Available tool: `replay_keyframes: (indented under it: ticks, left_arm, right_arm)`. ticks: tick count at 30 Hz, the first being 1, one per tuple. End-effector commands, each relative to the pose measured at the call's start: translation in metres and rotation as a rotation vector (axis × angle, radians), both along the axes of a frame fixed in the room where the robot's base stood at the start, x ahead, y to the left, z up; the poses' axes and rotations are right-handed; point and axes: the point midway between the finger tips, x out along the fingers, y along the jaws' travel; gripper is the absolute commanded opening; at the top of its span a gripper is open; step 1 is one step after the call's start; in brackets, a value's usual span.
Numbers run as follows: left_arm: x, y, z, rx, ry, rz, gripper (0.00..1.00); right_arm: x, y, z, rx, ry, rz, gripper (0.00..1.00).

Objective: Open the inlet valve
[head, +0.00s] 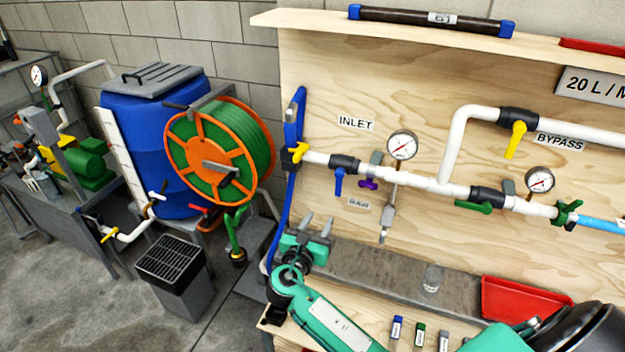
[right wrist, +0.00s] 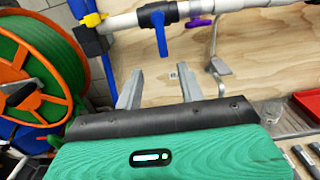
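The inlet valve is a black body (head: 344,163) on the white pipe under the INLET label (head: 355,123). Its blue lever handle (head: 339,182) hangs straight down, across the pipe. The blue handle also shows at the top of the right wrist view (right wrist: 161,35). My right gripper (head: 316,224) is open and empty, below and a little left of the handle, apart from it. In the right wrist view its two grey fingers (right wrist: 158,87) are spread, with the handle above the gap between them. My left gripper is not in view.
A yellow valve handle (head: 299,152) and a blue hose are left of the inlet valve. A purple knob (head: 369,184), a pressure gauge (head: 402,145) and a hanging metal tap (head: 386,218) are to the right. A grey bench (head: 380,272) with a red tray (head: 520,302) lies below.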

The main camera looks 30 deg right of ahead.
Motion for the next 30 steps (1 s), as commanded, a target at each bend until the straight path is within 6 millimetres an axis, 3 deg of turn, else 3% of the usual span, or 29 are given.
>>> replay_keyframes:
  ticks: [5,18,24,30]
  left_arm:
    - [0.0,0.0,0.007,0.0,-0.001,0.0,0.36]
    - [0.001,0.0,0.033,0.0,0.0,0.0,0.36]
    - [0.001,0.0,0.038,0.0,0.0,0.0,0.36]
    - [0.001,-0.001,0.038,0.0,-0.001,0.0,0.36]
  right_arm:
    - [0.014,-0.016,0.003,-0.006,0.001,-0.001,0.39]
    - [0.071,-0.084,0.002,-0.003,0.002,-0.001,0.39]
    - [0.085,-0.1,0.0,-0.001,0.002,0.0,0.39]
    - [0.089,-0.104,-0.001,0.001,0.001,0.001,0.39]
